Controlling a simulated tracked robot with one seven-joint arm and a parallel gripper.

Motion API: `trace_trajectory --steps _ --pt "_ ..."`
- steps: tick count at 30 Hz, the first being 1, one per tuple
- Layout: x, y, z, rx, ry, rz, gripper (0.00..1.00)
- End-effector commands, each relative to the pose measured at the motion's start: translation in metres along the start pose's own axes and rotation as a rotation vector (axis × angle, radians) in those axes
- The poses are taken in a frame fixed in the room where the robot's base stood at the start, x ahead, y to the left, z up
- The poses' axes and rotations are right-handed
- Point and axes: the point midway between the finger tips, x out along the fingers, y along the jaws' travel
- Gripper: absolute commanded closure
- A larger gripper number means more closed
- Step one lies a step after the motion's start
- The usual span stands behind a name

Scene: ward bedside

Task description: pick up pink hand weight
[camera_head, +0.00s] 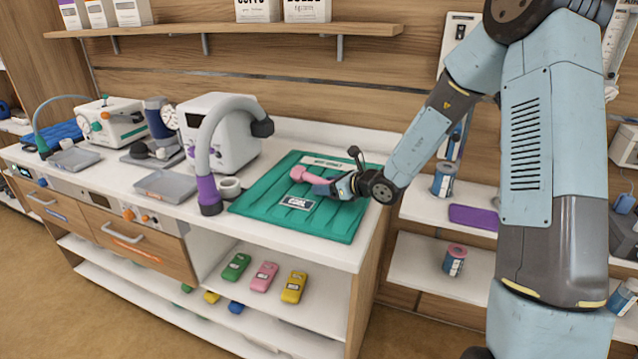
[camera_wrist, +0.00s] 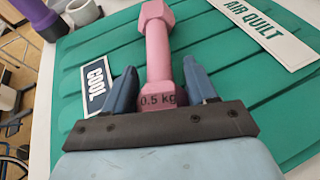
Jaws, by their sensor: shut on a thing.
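The pink hand weight (camera_wrist: 157,50) lies between the two fingers of my gripper (camera_wrist: 160,88) in the wrist view, with "0.5 kg" on its near end. Its far end points away from my gripper over the green quilted mat (camera_wrist: 210,55). In the head view the pink weight (camera_head: 302,174) shows at the tip of my gripper (camera_head: 330,185), low over the green mat (camera_head: 340,222). My gripper is shut on the weight. I cannot tell whether the weight touches the mat.
A white machine (camera_head: 222,130) stands behind. A shelf (camera_head: 330,29) runs above.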

Motion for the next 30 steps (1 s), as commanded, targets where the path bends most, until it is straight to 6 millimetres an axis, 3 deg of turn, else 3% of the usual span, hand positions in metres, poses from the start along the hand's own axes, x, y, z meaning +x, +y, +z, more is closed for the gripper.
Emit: trace_trajectory --steps 10,20,30 --pt "0.000 0.001 0.000 0.000 0.000 0.001 0.96" --pt "-0.001 0.000 0.004 -0.002 -0.002 0.001 0.96" --pt "-0.023 0.007 0.038 -0.004 -0.002 0.000 0.96"
